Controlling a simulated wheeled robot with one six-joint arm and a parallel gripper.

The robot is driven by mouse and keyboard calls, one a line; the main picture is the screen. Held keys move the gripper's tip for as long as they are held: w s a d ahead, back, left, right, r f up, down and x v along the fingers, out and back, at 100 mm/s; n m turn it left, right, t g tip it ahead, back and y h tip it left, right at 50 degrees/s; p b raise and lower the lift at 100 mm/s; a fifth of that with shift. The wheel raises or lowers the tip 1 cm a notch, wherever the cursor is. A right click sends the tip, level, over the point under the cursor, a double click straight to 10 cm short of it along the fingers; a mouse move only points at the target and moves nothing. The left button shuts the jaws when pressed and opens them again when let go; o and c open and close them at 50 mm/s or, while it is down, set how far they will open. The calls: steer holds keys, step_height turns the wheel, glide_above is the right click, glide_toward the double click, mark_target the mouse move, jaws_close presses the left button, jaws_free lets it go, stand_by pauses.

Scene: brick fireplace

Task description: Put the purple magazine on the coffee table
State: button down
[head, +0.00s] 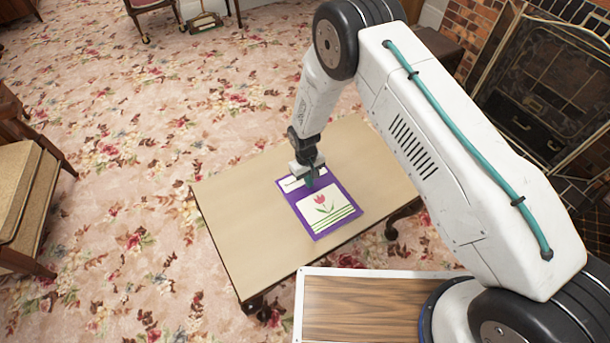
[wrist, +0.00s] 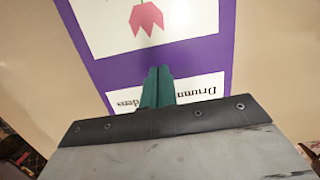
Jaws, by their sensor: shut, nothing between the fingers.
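The purple magazine (head: 319,204), with a red tulip on a white panel, lies flat on the tan coffee table (head: 240,198). My gripper (head: 309,182) is over the magazine's far end, by its white title strip. In the wrist view my gripper (wrist: 158,82) has its green fingers together with nothing between them, and the magazine (wrist: 205,55) lies beyond them. The fingertips cover part of the title end. I cannot tell whether they touch the cover.
A brick fireplace (head: 480,30) with a dark metal front is at the right. An upholstered chair (head: 30,200) stands at the left. Floral carpet (head: 130,130) surrounds the table, with open floor to the left. The tabletop around the magazine is bare.

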steer(key=shift+w+a, duration=0.8)
steer(key=shift+w, duration=0.3)
